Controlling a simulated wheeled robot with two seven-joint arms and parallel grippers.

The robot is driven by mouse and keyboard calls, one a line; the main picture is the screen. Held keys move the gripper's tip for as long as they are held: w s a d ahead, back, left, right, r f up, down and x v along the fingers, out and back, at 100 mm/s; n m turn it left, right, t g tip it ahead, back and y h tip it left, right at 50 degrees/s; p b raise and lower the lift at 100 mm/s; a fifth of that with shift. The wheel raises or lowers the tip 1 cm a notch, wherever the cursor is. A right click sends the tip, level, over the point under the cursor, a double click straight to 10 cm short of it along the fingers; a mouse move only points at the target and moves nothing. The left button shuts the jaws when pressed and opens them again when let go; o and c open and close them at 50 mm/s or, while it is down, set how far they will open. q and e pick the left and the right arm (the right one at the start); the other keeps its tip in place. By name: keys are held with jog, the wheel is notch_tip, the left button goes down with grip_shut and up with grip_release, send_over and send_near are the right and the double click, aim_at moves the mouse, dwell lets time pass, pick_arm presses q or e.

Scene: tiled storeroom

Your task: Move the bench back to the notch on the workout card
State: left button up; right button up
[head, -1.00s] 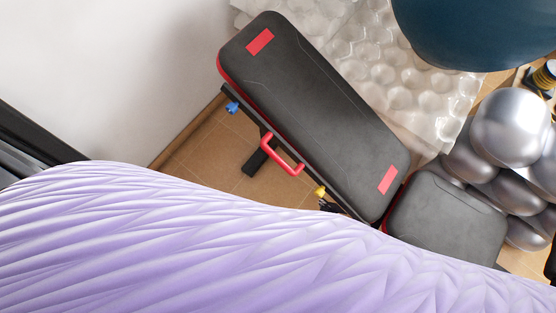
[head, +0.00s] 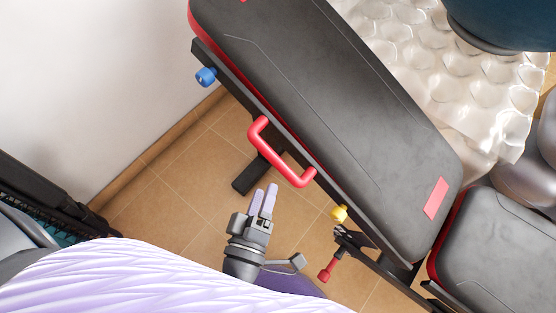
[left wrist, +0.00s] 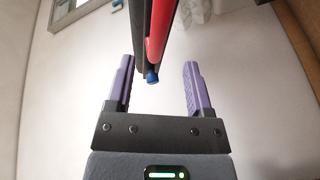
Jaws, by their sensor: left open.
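The bench back (head: 330,110) is a long black pad with red edging, running from top left to lower right beside the black seat (head: 500,250). A red handle (head: 277,157) sticks out from its frame. A blue knob (head: 205,76) is above the handle and a yellow knob (head: 339,213) below it. My left gripper (head: 265,190) is open and empty, just below the handle in the picture. I see no workout card or notch. My right gripper is out of view.
A white wall (head: 90,70) is left of the bench, with tiled floor (head: 185,165) between. A red-tipped lever (head: 327,270) is below the yellow knob.

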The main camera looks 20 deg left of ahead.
aim_at(275, 159)
pick_arm(q)
jog(key=w, duration=0.2)
jog(key=w+b, duration=0.1)
jog(key=w, duration=0.5)
jog(key=shift+w+a+b, duration=0.15)
jog(key=shift+a+b, duration=0.1)
jog(key=shift+b, duration=0.1)
grip_shut()
dwell(0.8)
